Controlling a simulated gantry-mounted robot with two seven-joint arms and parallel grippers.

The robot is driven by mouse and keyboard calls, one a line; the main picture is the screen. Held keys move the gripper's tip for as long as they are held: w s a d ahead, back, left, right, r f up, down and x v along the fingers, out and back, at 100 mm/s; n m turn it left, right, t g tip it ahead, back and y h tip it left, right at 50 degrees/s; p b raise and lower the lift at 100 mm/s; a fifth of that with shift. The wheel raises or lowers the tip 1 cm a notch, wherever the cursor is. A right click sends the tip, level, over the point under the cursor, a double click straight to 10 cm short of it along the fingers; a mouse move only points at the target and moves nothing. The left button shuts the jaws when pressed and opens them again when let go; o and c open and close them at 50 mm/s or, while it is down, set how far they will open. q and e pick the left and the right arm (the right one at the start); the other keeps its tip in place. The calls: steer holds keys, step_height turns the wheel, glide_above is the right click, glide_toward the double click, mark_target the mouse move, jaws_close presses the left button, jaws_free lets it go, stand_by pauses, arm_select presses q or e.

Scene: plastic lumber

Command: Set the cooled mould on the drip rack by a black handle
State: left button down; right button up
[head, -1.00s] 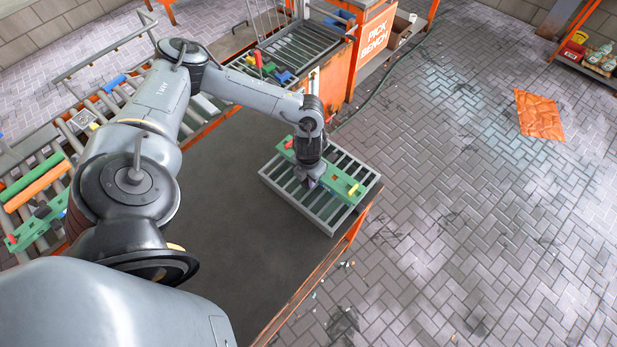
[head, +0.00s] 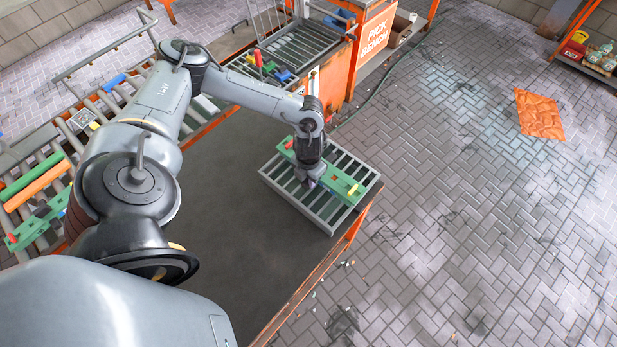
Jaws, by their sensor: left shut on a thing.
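A green mould (head: 340,184) with a red piece at its far left end and yellow parts at its near right end lies along the slatted grey drip rack (head: 334,223). The rack stands on the dark table top near its right edge. My left gripper (head: 308,184) points down at the mould's side, over the rack. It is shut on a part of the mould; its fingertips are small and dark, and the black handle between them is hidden. Whether the mould rests fully on the slats I cannot tell. My right gripper is not in view.
The dark table top (head: 225,190) is clear left of the rack. A second green mould (head: 55,222) lies on the roller conveyor at the left, near green and orange bars. An orange pick bench (head: 372,40) stands behind. Brick floor lies to the right.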

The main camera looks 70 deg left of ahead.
arm_select(q)
steer(key=shift+w, duration=0.1)
steer(key=c, duration=1)
jaws_free()
steer(key=o, duration=0.6)
steer(key=shift+f, duration=0.1)
step_height(320, 180, up, 7)
steer(key=p, duration=0.6)
steer(key=shift+p, duration=0.3)
